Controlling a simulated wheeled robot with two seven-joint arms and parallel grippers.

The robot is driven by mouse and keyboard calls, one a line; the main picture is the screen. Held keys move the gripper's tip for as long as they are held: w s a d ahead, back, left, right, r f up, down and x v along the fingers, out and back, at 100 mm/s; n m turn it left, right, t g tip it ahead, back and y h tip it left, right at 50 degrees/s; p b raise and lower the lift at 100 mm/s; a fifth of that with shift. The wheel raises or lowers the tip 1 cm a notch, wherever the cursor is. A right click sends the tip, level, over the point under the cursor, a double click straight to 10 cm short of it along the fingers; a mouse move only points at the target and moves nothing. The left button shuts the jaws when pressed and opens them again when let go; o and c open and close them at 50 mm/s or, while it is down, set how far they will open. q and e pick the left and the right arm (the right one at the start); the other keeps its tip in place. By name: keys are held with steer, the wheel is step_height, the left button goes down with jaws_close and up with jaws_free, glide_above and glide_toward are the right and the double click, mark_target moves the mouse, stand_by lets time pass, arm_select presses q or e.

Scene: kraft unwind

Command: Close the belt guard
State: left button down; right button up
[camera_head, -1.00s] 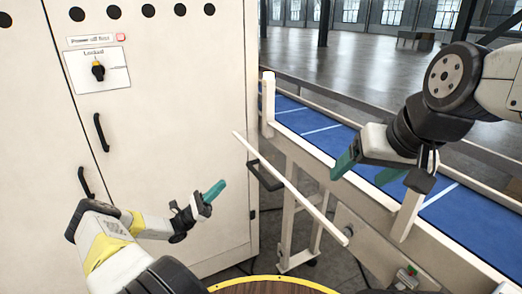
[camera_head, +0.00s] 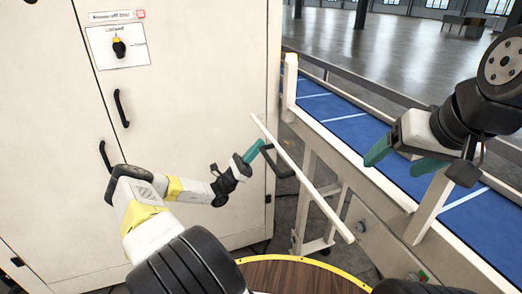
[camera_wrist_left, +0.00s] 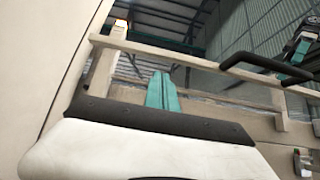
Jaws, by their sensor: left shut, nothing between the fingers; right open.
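The belt guard (camera_head: 315,195) shows as a long pale bar slanting beside the conveyor, with a black handle (camera_head: 277,166) on its near side. My left gripper (camera_head: 256,150) is shut and empty, with its teal fingertips close to the handle's left end. I cannot tell whether they touch. In the left wrist view the shut teal fingers (camera_wrist_left: 163,92) point at the pale bar (camera_wrist_left: 190,60), and the black handle (camera_wrist_left: 265,65) is to their right, apart from them in the picture. My right gripper (camera_head: 402,160) is open and empty above the blue conveyor belt (camera_head: 345,128).
A round wooden top with a yellow rim (camera_head: 275,260) is at the bottom. The conveyor's side frame (camera_head: 345,160) runs along the right.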

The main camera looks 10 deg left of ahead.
arm_select(q)
steer(key=shift+s+a+r, duration=0.1)
steer(key=shift+a+r, duration=0.05)
steer(key=shift+r, duration=1.2)
steer(key=shift+r, duration=0.1)
